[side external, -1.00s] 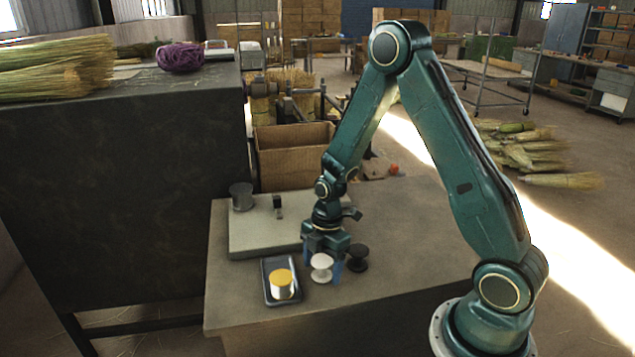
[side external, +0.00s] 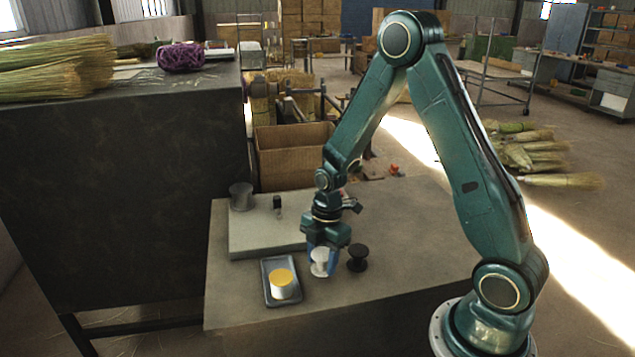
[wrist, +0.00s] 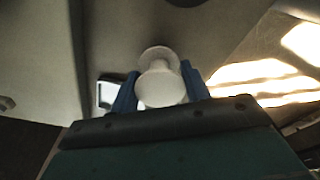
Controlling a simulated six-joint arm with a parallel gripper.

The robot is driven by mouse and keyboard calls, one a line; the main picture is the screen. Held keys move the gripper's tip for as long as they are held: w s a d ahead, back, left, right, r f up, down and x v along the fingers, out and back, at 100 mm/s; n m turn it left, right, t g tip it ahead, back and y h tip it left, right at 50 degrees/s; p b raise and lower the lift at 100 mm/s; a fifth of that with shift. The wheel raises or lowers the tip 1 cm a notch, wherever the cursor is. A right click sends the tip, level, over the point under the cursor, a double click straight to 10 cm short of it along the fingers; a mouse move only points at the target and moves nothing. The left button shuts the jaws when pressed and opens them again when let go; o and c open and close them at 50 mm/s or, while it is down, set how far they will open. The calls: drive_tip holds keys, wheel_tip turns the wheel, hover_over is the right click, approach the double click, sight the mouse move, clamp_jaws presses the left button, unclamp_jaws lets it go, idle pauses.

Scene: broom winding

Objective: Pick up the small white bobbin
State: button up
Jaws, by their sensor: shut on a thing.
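The small white bobbin (side external: 319,262) stands upright between the blue fingers of my gripper (side external: 320,260), at the front middle of the table. In the wrist view the white bobbin (wrist: 161,84) shows from above, with a blue finger of my gripper (wrist: 160,92) on each side. The gripper is shut on it. I cannot tell whether its base is on the table or slightly above it. A black bobbin (side external: 357,259) stands just to the right, apart from the gripper.
Behind is a raised pale board (side external: 262,240) with a grey cylinder (side external: 241,197) and a small dark upright piece (side external: 277,204). The table's right side is clear.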

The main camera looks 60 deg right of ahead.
sight(321, 250)
wheel_tip(321, 250, up, 18)
idle(0.6)
drive_tip(key=shift+f, duration=0.1)
idle(0.4)
drive_tip(key=shift+w+d+f, duration=1.35)
drive_tip(key=shift+w+d, duration=0.15)
drive_tip(key=shift+d, duration=1.05)
drive_tip(key=shift+w+d+f, duration=1.3)
drive_tip(key=shift+w+d, duration=0.15)
drive_tip(key=shift+d, duration=1.1)
drive_tip(key=shift+w+d+f, duration=1.35)
drive_tip(key=shift+w+d, duration=0.15)
drive_tip(key=shift+d, duration=1.05)
drive_tip(key=shift+f, duration=0.2)
drive_tip(key=shift+f, duration=2.65)
drive_tip(key=shift+f, duration=0.65)
